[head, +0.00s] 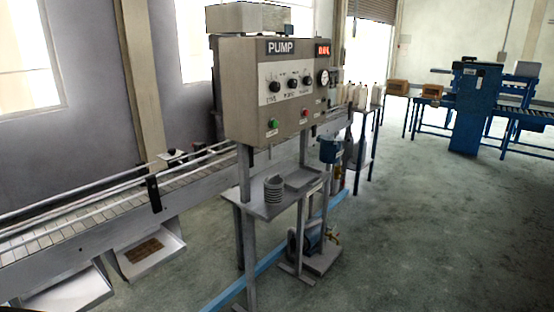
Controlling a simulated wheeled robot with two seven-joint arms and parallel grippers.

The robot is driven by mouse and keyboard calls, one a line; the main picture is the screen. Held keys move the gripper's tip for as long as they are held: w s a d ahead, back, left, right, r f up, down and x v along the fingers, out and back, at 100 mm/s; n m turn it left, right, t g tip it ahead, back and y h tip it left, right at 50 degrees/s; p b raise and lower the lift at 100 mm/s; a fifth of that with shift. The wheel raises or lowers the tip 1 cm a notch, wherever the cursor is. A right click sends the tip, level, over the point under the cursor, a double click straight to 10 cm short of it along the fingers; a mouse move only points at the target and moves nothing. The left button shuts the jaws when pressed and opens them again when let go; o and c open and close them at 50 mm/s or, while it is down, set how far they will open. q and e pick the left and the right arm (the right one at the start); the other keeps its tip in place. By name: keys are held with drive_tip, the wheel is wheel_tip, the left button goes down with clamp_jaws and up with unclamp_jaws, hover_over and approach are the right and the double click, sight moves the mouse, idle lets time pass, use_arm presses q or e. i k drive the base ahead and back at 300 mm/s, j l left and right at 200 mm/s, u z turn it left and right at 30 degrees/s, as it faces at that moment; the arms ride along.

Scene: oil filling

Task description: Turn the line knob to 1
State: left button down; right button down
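A grey control panel (262,95) marked PUMP stands in the middle of the head view. Three black knobs sit in a row on its white plate: a left knob (275,87), a middle knob (293,83) and a right knob (307,80). The small labels under them are too blurred to read with certainty; the left one may be the line knob. Its pointer setting cannot be made out. A red digital display (322,51) is at the upper right of the panel, above a round gauge (323,77). Neither of my grippers is in view.
A green button (273,124) and a red button (304,112) sit below the knobs. A shelf (262,208) with stacked rings (274,190) juts out under the panel. A conveyor (80,215) runs behind at left. The floor (430,230) at right is clear.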

sight(275, 87)
drive_tip(key=i+l, duration=0.95)
drive_tip(key=l+u, duration=0.05)
drive_tip(key=l, duration=0.05)
